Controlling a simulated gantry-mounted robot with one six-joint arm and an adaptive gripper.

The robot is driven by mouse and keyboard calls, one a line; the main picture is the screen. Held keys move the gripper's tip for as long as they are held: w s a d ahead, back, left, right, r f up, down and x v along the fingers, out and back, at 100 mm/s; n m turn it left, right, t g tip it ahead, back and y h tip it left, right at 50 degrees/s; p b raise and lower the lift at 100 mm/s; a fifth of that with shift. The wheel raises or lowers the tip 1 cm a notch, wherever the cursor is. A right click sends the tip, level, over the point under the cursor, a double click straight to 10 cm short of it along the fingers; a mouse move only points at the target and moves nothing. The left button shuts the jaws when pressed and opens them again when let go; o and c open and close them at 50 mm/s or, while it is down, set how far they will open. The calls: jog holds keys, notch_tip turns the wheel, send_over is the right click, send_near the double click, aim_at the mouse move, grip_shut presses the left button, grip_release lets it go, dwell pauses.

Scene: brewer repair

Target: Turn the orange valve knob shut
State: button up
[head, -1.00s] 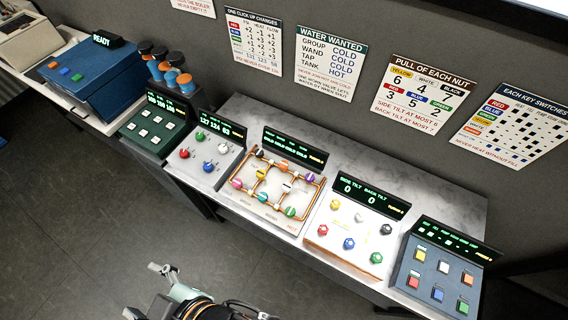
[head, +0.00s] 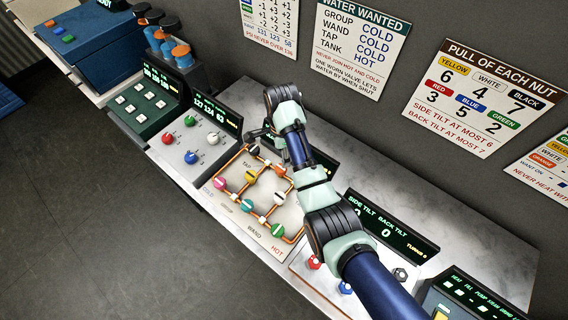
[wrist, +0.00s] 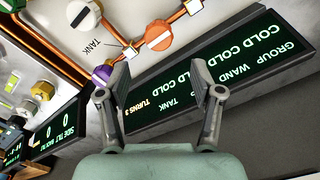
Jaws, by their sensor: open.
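The orange valve knob (wrist: 158,35) is in the wrist view, upper middle, on the copper piping of the valve board. A pale bar crosses its face, lying roughly along the pipe. My gripper (wrist: 160,76) is open and empty; its fingers appear below the knob in that view, apart from it, in front of the board's display (wrist: 220,75). The display's several readings say COLD.
A purple knob (wrist: 103,73) appears close to the left fingertip in the wrist view; I cannot tell whether they touch. A pale knob (wrist: 84,14) is farther left. Other panels flank the board: the red-white-blue knob panel (head: 170,160) and the tilt panel (head: 320,285).

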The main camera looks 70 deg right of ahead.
aim_at(281, 169)
jog(key=shift+a+f, duration=0.15)
jog(key=shift+f, duration=0.2)
notch_tip(281, 169, down, 7)
jog(key=shift+f+b, duration=0.1)
jog(key=shift+b, duration=0.35)
jog(key=c, duration=1.1)
